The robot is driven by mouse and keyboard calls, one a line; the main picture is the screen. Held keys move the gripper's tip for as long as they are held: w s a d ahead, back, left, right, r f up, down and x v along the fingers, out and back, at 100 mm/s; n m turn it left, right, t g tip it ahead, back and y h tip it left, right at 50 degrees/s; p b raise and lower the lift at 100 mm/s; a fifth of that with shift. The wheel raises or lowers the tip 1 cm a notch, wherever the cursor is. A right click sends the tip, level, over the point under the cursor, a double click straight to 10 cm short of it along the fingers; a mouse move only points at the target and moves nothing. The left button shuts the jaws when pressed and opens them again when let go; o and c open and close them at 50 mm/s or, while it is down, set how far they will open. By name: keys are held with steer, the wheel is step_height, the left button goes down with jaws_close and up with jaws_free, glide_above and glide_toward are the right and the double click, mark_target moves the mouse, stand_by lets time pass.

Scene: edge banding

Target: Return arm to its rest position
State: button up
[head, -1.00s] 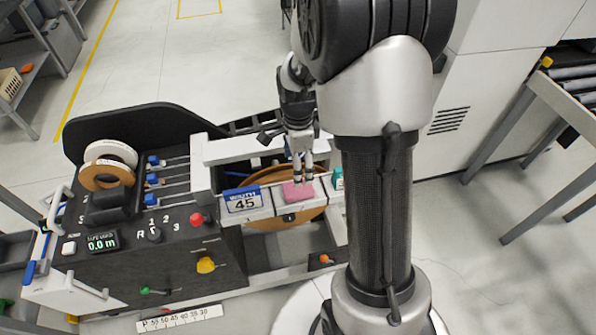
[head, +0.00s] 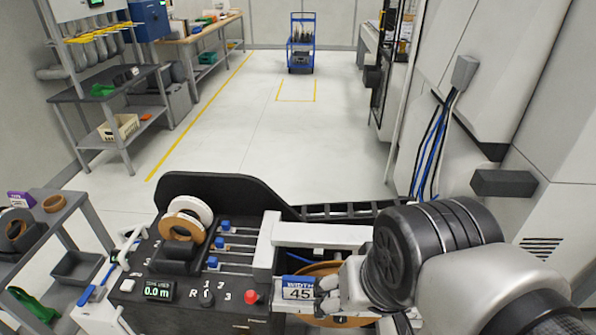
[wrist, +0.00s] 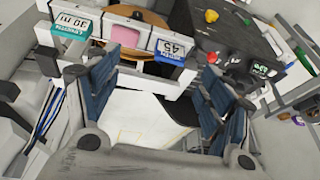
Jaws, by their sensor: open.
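My arm is folded at the lower right of the head view. My gripper (head: 330,292) shows there only in part, in front of the machine's lower front beside the WIDTH 45 plate (head: 299,288). In the wrist view my gripper (wrist: 155,98) is open, its two dark blue-padded fingers wide apart with nothing between them. Beyond the fingers that view shows a pink block (wrist: 127,38) on the white rail, between the blue 45 plate (wrist: 170,48) and the green 30 plate (wrist: 72,22). The block is hidden in the head view.
The black edge-banding machine (head: 190,312) stands close in front, with tape rolls (head: 187,218) on top. White cabinets (head: 560,130) rise at the right. A grey shelf (head: 110,80) stands at the left. A blue cart (head: 300,45) is far back. The middle floor is clear.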

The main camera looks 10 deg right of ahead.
steer(key=shift+s+a+n, duration=0.15)
steer(key=shift+s+n, duration=0.35)
steer(key=shift+n, duration=0.05)
steer(key=shift+s+a+n, duration=0.15)
steer(key=shift+s+n, duration=0.35)
steer(key=shift+n, duration=0.05)
